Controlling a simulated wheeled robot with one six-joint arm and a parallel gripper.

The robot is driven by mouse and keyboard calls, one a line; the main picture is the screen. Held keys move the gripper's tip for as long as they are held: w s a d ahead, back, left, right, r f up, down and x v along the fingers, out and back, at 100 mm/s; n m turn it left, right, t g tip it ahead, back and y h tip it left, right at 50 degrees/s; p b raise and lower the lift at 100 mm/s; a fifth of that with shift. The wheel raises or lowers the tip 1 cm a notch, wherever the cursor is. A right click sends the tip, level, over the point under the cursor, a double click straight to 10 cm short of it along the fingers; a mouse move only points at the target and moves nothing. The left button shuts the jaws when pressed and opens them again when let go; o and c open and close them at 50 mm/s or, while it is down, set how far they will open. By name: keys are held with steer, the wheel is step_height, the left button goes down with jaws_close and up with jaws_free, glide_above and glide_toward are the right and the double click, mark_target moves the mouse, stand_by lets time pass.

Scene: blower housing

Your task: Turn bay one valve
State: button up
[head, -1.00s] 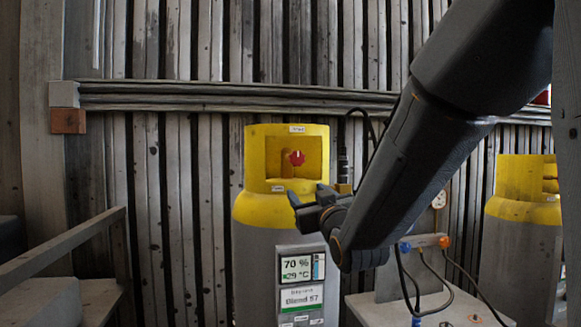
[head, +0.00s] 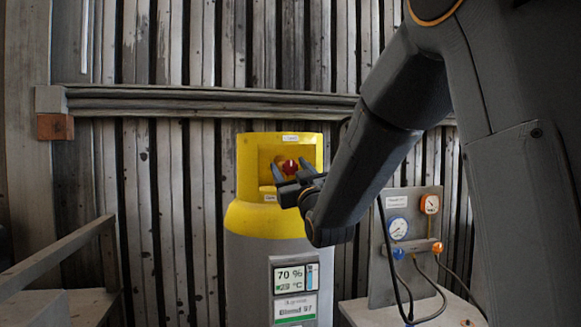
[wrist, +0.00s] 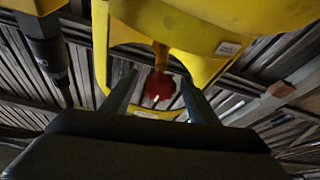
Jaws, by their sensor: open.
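The red valve knob (head: 290,167) sits inside the window of the yellow collar (head: 252,150) on top of a grey and yellow gas cylinder (head: 246,270). My gripper (head: 288,172) is at the collar window, with its fingers pointing at the knob. In the wrist view the two fingers (wrist: 157,95) are spread, and the red knob (wrist: 159,86) shows between their tips. I cannot tell whether either finger touches it. The gripper holds nothing that I can see.
A gauge panel (head: 413,205) with two gauges and hoses stands on a bench (head: 362,312) to the right. A wooden rail (head: 60,262) is at the lower left. A slatted wall (head: 180,200) with a horizontal beam (head: 200,101) is behind the cylinder.

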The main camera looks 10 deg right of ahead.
steer(key=c, duration=1)
steer(key=shift+c, duration=0.2)
